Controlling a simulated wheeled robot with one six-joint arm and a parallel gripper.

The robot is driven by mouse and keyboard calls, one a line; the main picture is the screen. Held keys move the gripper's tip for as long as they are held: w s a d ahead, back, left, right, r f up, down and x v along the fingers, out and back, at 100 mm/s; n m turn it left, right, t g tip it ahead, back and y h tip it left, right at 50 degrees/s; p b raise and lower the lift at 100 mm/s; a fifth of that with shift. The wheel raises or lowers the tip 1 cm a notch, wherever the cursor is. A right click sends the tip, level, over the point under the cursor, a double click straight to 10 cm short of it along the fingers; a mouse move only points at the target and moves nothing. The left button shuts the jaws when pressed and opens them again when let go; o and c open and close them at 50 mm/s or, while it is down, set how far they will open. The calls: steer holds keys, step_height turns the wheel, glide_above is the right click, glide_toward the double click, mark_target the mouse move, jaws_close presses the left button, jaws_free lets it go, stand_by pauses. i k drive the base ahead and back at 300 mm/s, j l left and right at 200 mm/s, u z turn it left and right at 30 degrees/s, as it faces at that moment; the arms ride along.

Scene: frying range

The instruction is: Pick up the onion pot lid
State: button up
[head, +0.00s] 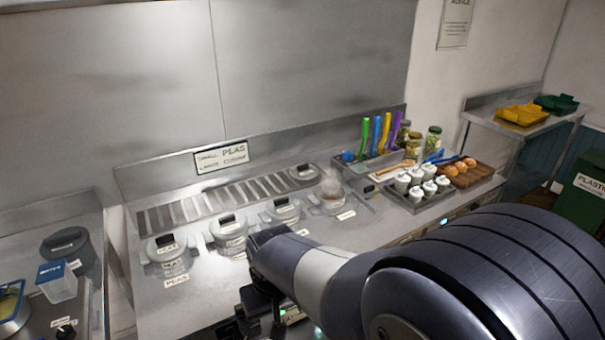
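Several pots stand in a row on the steel counter. The leftmost lidded pot (168,250) has a label that seems to read peas. A second lidded pot (230,232) and a third lidded pot (284,212) stand to its right. A fourth pot (331,201) is uncovered, with brownish contents and steam. A loose grey lid (303,173) lies on the slotted rack behind it. I cannot read which pot or lid is the onion one. My gripper (262,318) is low in front of the pots, mostly hidden by my arm; its fingers are unclear.
A slotted rack (220,200) runs behind the pots. A blue-lidded tub (57,280) is at the left. My arm covers the lower right.

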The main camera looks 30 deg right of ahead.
mark_target(301, 171)
steer(key=i+l+z, duration=0.1)
steer(key=i+l, duration=0.15)
steer(key=l, duration=0.2)
steer(key=i+l+z, duration=0.1)
steer(key=i+l, duration=0.2)
steer(key=l, duration=0.15)
steer(key=i+l+z, duration=0.1)
steer(key=i+l, duration=0.2)
steer(key=l, duration=0.1)
